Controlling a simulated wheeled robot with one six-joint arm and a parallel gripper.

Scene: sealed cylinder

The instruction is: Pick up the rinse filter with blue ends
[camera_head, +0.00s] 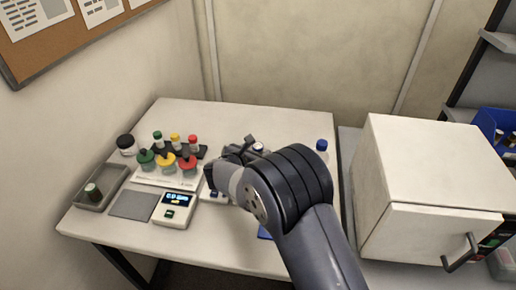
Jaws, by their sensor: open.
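My gripper (232,158) is over the middle of the white table, its fingers dark and small in the view. It is open, and I see nothing held in it. I cannot make out a filter with blue ends for certain. A small blue-topped item (321,145) stands at the table's back right, apart from my gripper. A flat blue patch (264,233) shows at the front edge of my arm, mostly hidden. My arm covers much of the table's middle and front right.
A white boxy oven (430,190) stands right of the table (235,112).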

